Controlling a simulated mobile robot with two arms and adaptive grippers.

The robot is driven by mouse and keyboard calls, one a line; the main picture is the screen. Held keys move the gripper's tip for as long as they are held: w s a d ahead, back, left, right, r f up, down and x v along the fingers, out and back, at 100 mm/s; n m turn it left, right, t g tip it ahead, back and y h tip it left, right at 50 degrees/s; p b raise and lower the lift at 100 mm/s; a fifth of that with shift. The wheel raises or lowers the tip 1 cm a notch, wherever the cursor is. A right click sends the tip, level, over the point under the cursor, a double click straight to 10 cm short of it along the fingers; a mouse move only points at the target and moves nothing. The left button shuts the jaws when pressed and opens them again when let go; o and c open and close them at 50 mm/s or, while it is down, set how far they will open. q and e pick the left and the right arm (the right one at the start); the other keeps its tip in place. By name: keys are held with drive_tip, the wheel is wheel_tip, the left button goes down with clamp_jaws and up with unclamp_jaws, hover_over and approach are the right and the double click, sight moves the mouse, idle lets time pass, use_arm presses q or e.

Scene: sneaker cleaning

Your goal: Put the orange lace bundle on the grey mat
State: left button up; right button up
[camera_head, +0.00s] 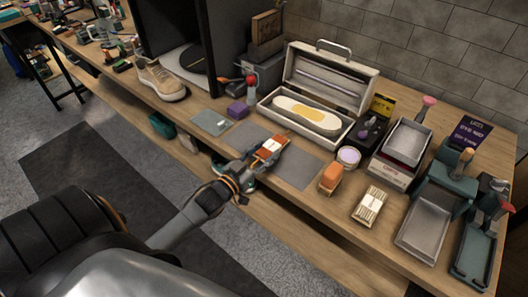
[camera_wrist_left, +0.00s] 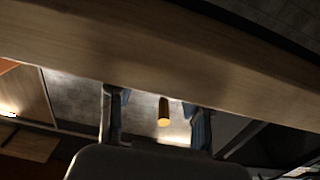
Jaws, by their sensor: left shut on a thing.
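The orange lace bundle (camera_head: 270,149), with a white band around it, is at the tip of my left gripper (camera_head: 255,160) in the head view. The gripper is shut on it. The bundle appears over the left part of the grey mat (camera_head: 300,172), near the table's front edge; I cannot tell if it touches the mat. In the left wrist view the gripper's two fingers (camera_wrist_left: 158,120) stand apart, with a brass-coloured cylinder (camera_wrist_left: 163,112) showing between them; the bundle is not clear there. My right gripper is not in view.
An orange block-like item (camera_head: 331,178), a round purple-white tin (camera_head: 348,157) and a beige lace bundle (camera_head: 371,206) stand right of the mat. An open case (camera_head: 308,122) stands behind.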

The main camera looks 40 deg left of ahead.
use_arm(q)
drive_tip(key=shift+f, duration=0.1)
drive_tip(key=o, duration=1.1)
drive_tip(key=shift+o, duration=0.2)
